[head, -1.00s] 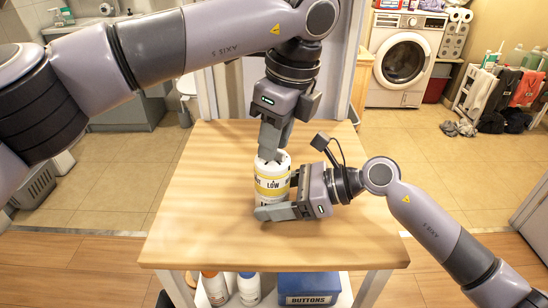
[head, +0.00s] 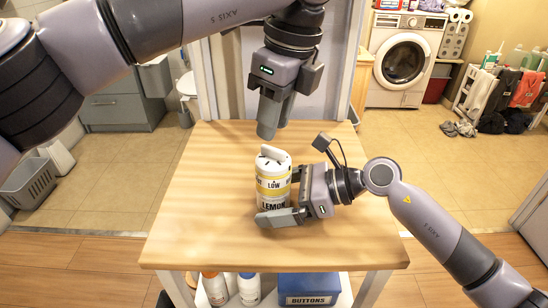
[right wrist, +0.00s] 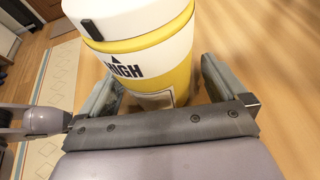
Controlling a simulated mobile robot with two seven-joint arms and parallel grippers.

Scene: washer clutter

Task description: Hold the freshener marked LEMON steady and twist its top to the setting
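The freshener (head: 273,184) is a white cylinder with yellow bands, upright on the table, reading LEMON low down and LOW above. Its white top has a raised grip tab (head: 273,153). In the right wrist view, the freshener (right wrist: 150,50) shows HIGH under a small triangle, with a black mark on the top's rim left of that triangle.
The wooden table (head: 215,235) is otherwise bare. Below it are a blue BUTTONS box (head: 308,288) and bottles with orange (head: 214,288) and blue (head: 248,288) tops. A washing machine (head: 403,60) stands behind on the right, a grey basket (head: 37,180) at left.

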